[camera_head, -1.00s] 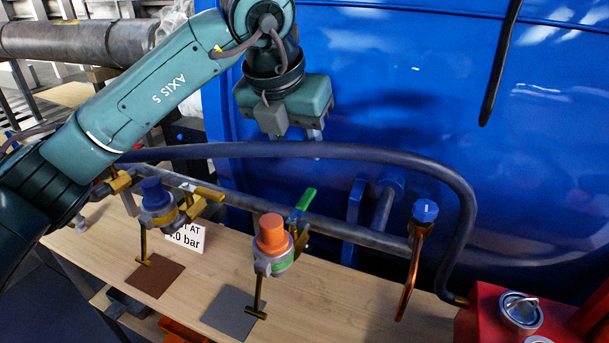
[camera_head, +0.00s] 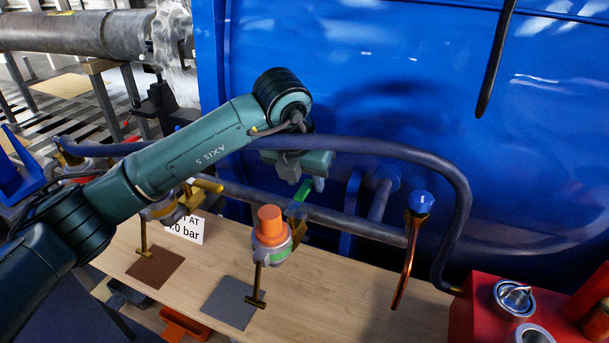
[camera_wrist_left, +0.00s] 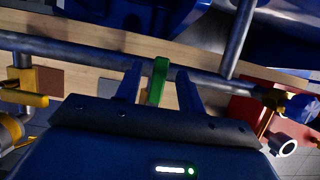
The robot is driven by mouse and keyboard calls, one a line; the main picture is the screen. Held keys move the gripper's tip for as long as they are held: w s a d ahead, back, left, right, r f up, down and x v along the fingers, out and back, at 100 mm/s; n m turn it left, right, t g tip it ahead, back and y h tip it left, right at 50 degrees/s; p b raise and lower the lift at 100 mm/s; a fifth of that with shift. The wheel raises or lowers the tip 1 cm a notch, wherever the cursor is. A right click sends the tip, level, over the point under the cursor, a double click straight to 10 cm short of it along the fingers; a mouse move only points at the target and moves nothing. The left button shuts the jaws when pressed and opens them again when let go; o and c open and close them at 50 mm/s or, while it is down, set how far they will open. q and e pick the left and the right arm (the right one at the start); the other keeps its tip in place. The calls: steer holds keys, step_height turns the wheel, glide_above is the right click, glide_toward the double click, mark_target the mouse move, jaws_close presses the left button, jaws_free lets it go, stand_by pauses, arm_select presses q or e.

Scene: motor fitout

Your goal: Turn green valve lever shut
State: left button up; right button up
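The green valve lever (camera_head: 304,191) sits on the pipe behind the orange-capped regulator (camera_head: 270,227). In the left wrist view, the green lever (camera_wrist_left: 158,80) stands between the two spread fingers of my left gripper (camera_wrist_left: 161,88), with a gap visible on each side. Whether a finger touches it farther down is hidden. My right gripper is not in view.
A dark hose (camera_head: 400,152) arches above the pipe (camera_head: 340,221). A yellow lever (camera_head: 208,185) is to the left, and a blue-capped valve (camera_head: 420,203) with a copper tube to the right. A large blue tank (camera_head: 400,80) stands behind. A red box (camera_head: 487,310) is at right.

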arm_select(q)
steer(key=shift+c, duration=0.2)
jaws_close()
stand_by(0.5)
